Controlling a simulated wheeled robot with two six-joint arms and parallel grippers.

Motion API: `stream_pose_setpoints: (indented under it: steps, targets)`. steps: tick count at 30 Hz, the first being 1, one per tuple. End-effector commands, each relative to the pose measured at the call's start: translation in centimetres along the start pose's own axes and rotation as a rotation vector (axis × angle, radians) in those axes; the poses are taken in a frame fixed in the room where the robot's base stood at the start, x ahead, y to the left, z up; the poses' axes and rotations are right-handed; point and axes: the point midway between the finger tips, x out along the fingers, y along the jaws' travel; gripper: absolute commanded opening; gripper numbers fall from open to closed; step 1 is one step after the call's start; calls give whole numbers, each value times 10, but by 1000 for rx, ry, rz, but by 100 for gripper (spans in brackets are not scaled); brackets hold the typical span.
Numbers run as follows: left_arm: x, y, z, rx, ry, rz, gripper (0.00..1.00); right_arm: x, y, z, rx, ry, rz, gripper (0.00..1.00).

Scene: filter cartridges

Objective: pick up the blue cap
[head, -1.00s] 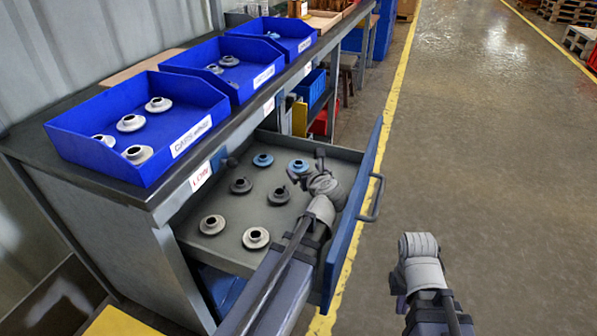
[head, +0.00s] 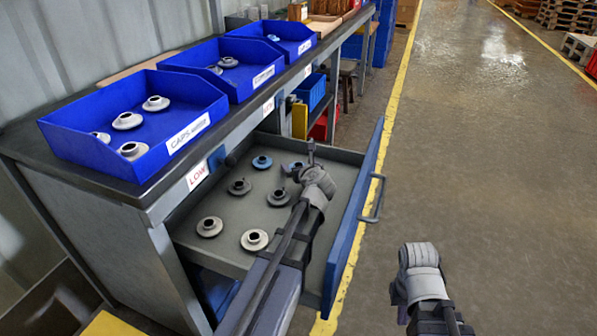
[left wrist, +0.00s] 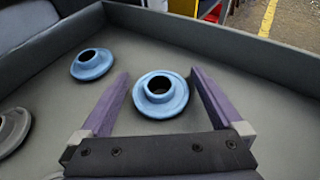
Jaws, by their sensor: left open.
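Two blue caps lie in the open drawer. One blue cap (head: 262,162) sits to the left at the back; it also shows in the left wrist view (left wrist: 92,63). The other blue cap (left wrist: 160,95) lies between the spread fingers of my left gripper (left wrist: 160,77), with a gap on each side. In the head view my left gripper (head: 298,160) is over that cap and hides part of it. The gripper is open and empty. My right arm's end (head: 418,258) hangs over the floor outside the drawer; its fingers cannot be made out.
Several grey caps, such as one at the front (head: 254,240), lie in the drawer (head: 225,260). The blue drawer front (head: 350,220) stands to the right. Blue bins, one holding pale caps (head: 127,121), stand on the bench.

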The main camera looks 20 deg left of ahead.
Motion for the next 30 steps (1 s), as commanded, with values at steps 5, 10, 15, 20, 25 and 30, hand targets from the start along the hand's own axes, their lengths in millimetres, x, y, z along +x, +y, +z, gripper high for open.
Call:
stream_pose_setpoints:
  steps: [5,10,15,20,25,30]
  targets:
    - [-1,0,0,0,0,0,97,-1,0,0,0,0,0,0]
    - [-1,0,0,0,0,0,78,-1,0,0,0,0,0,0]
    - [-1,0,0,1,0,0,58,-1,0,0,0,0,0,0]
    - [-1,0,0,1,0,0,40,-1,0,0,0,0,0,0]
    - [-1,0,0,1,0,0,28,-1,0,0,0,0,0,0]
    - [-1,0,1,1,0,1,28,-1,0,0,0,0,0,0]
